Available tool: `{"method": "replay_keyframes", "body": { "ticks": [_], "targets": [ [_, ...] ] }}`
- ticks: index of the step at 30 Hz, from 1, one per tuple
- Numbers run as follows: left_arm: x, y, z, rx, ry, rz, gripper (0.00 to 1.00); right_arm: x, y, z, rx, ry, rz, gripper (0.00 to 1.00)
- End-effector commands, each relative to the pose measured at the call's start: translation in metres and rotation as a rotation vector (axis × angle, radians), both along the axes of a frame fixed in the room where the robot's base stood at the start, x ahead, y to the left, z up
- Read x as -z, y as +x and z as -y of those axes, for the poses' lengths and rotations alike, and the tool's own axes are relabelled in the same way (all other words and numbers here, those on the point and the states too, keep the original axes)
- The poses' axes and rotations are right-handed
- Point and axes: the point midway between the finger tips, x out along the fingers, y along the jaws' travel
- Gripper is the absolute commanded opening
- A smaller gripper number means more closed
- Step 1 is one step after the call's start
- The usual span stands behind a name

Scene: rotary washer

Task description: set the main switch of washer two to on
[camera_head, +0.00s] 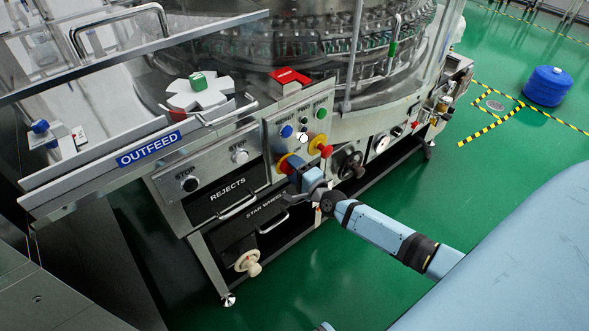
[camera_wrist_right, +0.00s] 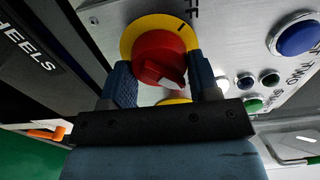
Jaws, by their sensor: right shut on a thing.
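The main switch is a red rotary knob (camera_wrist_right: 160,57) on a round yellow plate (camera_wrist_right: 131,38) on the washer's grey control panel. A dark mark shows on the plate's upper right. Part of the knob's handle shows between my fingers, and its exact setting cannot be read. My left gripper is not in view.
A red and yellow emergency-stop button (camera_head: 321,146) sits right beside the gripper. A blue button (camera_head: 286,131) and other small buttons are above. A black handwheel (camera_head: 350,164) is to the right. Drawer handles (camera_head: 238,206) stick out at lower left. Green floor in front is open.

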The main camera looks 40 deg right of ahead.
Motion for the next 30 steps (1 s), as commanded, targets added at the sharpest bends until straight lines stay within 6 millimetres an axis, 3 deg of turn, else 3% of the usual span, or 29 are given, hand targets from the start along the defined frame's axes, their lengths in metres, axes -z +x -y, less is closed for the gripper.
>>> {"method": "replay_keyframes", "body": {
  "ticks": [8, 9, 12, 23, 30],
  "targets": [
    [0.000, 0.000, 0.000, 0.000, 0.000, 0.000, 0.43, 0.001, -0.001, 0.000, 0.000, 0.003, -0.002, 0.32],
    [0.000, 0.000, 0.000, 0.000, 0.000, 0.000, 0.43, 0.001, -0.001, 0.000, 0.000, 0.002, -0.001, 0.63],
    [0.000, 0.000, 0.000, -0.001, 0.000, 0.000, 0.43, 0.001, 0.000, 0.000, 0.000, 0.002, -0.001, 0.79],
    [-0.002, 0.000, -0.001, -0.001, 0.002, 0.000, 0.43, 0.000, -0.008, 0.001, 0.000, 0.000, -0.001, 0.79],
    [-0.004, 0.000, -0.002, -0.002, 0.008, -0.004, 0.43, 0.000, -0.055, 0.004, 0.000, 0.000, -0.003, 0.79]
  ]
}}
